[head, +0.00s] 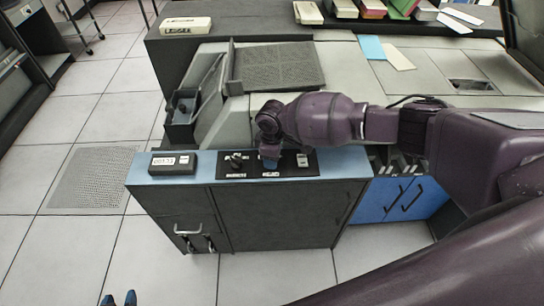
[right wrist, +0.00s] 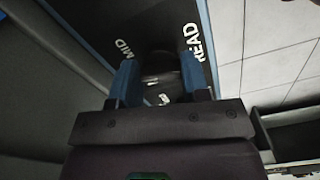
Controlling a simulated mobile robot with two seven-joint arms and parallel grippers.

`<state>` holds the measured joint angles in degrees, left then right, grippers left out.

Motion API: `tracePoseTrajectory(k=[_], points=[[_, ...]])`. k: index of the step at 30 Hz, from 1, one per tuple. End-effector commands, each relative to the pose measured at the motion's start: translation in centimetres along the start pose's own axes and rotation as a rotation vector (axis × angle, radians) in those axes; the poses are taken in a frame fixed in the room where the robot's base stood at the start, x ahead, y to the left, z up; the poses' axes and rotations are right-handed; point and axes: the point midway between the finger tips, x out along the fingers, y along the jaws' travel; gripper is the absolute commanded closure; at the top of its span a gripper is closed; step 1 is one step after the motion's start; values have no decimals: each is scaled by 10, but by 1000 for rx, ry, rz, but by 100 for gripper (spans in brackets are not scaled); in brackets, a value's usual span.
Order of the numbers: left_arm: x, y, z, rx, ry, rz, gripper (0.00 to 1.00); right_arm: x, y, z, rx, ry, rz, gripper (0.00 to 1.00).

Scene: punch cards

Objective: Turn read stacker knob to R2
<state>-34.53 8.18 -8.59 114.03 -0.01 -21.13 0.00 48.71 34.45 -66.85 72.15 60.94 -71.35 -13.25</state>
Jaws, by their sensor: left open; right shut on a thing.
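The read stacker knob (right wrist: 160,90) is dark and sits on a black panel with the white words READ and MID. It shows in the right wrist view between the two blue fingers of my right gripper (right wrist: 160,82), which is shut on it. Its pointer direction is hard to make out. In the head view my right gripper (head: 269,160) reaches down onto the panel (head: 270,174) above the READ label and hides the knob. My left gripper (head: 118,298) shows only its blue fingertips at the bottom edge, apart and empty over the floor.
A second dark knob (head: 236,160) stands just left of my right gripper, and a white switch (head: 302,160) just right. A counter box (head: 174,163) sits on the cabinet's blue top at left. The floor (head: 60,255) at left is clear.

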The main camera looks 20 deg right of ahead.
Motion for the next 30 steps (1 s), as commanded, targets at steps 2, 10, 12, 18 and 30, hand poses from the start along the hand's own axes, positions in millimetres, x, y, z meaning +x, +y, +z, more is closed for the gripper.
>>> tracePoseTrajectory(k=[2, 10, 12, 18, 30], points=[[0, 0, 1, 0, -1, 0, 57, 0, 0, 0, -52, 1, 0, 81], [1, 0, 2, 0, -2, 0, 57, 0, 1, 0, -191, 0, 0, 81], [1, 0, 2, 0, -3, 0, 57, 0, 1, 0, -213, 0, 0, 81], [1, 0, 3, 0, -3, 0, 57, 0, 1, 0, -245, 0, 1, 81], [2, 0, 2, 0, -1, 1, 57, 0, 1, 0, -249, 0, 1, 56]])
